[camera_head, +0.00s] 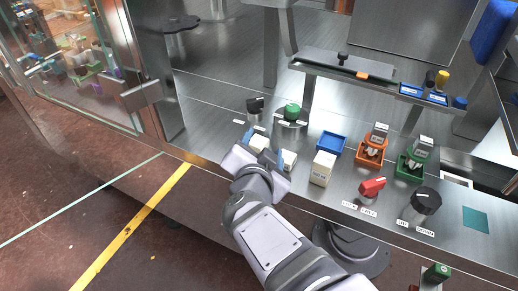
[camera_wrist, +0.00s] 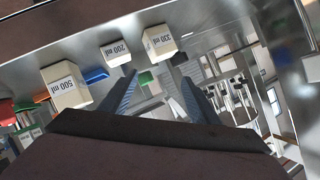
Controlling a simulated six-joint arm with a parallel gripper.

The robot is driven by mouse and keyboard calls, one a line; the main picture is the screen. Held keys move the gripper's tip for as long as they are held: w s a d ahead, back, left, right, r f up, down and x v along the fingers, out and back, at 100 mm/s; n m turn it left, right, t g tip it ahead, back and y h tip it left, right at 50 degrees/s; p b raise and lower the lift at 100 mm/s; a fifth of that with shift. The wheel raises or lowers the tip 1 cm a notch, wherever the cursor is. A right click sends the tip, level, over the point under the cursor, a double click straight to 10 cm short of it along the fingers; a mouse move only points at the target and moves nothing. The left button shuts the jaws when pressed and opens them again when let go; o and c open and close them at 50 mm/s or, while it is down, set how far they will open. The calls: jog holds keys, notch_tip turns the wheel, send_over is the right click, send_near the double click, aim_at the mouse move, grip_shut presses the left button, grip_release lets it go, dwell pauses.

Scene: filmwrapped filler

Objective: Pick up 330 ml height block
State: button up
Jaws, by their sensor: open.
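The 330 ml block (camera_wrist: 159,43) is a cream block with a black label, seen upside down at the top middle of the wrist view. In the head view a cream block (camera_head: 258,142), apparently this one, shows between the finger tips, partly hidden by my gripper. My gripper (camera_head: 264,144) is open at the front edge of the steel counter. In the wrist view my gripper's two dark blue fingers (camera_wrist: 159,77) point toward the 330 ml block, which appears beyond their tips. I see nothing held.
The 200 ml block (camera_wrist: 115,53) and the taller 500 ml block (camera_wrist: 66,86) stand close by in a row. A blue tray (camera_head: 331,144), black knob (camera_head: 255,106), green button (camera_head: 292,113) and red switch (camera_head: 372,187) surround them. A steel post stands left.

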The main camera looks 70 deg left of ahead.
aim_at(258, 144)
jog(key=a+f+t, duration=0.1)
jog(key=s+a+f+n+t, duration=0.1)
jog(key=a+f+t, duration=0.1)
jog(key=shift+s+b, duration=0.2)
jog(key=shift+b, duration=0.2)
jog(key=s+f+t, duration=0.1)
jog(key=t, duration=0.1)
jog(key=s+f+t+b, duration=0.1)
jog(key=t, duration=0.1)
jog(key=shift+s+d+f+n+h, duration=0.2)
jog(key=shift+s+f+n+h, duration=0.1)
jog(key=shift+h, duration=0.1)
jog(key=shift+s+d+f+t, duration=0.1)
jog(key=shift+s+d+t, duration=0.15)
jog(key=shift+t, duration=0.35)
jog(key=shift+p+x, duration=0.6)
jog(key=shift+x, duration=0.8)
jog(key=shift+p+x, duration=0.9)
jog(key=shift+x, duration=1.4)
jog(key=shift+f, duration=0.15)
jog(key=c, duration=1.2)
